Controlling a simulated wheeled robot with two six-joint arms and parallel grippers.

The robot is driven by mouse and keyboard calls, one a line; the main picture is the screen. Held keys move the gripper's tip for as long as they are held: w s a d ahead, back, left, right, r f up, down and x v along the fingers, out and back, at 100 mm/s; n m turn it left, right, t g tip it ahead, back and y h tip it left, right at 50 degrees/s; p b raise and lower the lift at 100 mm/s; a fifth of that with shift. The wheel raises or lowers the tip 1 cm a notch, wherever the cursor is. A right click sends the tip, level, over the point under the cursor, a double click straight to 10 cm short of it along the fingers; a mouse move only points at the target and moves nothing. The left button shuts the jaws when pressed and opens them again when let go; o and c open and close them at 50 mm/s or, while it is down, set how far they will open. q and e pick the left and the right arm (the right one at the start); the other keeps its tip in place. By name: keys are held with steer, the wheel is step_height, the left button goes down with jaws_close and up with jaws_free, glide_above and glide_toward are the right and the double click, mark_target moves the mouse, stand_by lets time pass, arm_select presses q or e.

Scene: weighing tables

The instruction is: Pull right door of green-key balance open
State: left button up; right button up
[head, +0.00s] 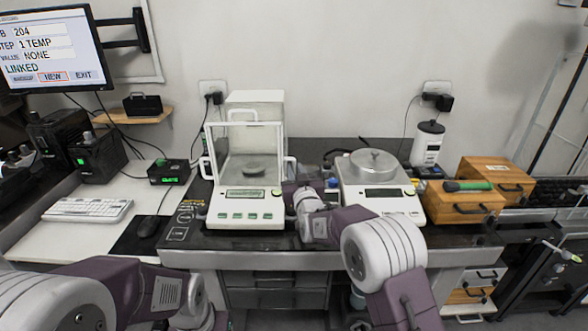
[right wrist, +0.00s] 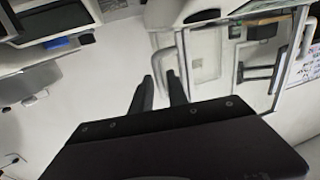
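The green-key balance (head: 247,206) stands on the dark bench, with green keys along its white front and a clear glass draft shield (head: 226,139). A round pan sits inside. A white handle (head: 291,168) sticks out at its right side, and another shows on the left. My right gripper is beside the balance's right side, largely hidden behind my own wrist in the head view.
A second balance (head: 381,193) with a metal pan cover stands just right of my right arm. Wooden boxes (head: 464,205) and a white canister (head: 428,144) are farther right. A keyboard (head: 88,209), mouse (head: 147,228) and monitor (head: 50,52) are at left.

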steer(key=shift+w+a, duration=0.15)
steer(key=shift+w, duration=0.75)
jaws_close()
stand_by(0.8)
